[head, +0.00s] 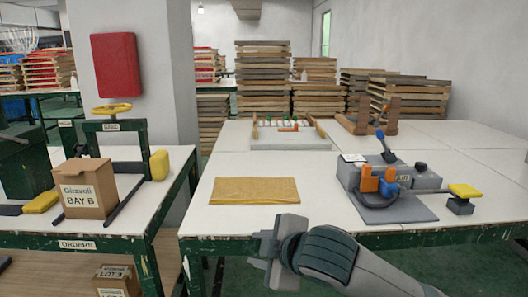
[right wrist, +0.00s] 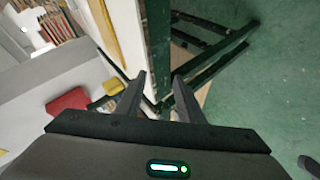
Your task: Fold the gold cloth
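The gold cloth (head: 254,191) lies flat on the white table (head: 225,220), left of the table's middle and close to its front edge. It looks like a neat rectangle, wider than deep. My right gripper (head: 262,249) is in front of the table's front edge, below and slightly right of the cloth, and does not touch it. In the right wrist view its two fingers (right wrist: 158,95) stand apart with nothing between them. My left gripper shows in neither view.
A grey fixture (head: 415,182) with orange and blue clamps stands right of the cloth. A grey tray (head: 290,143) sits behind. A cardboard box (head: 88,188) stands on the separate left table. Bare tabletop surrounds the cloth.

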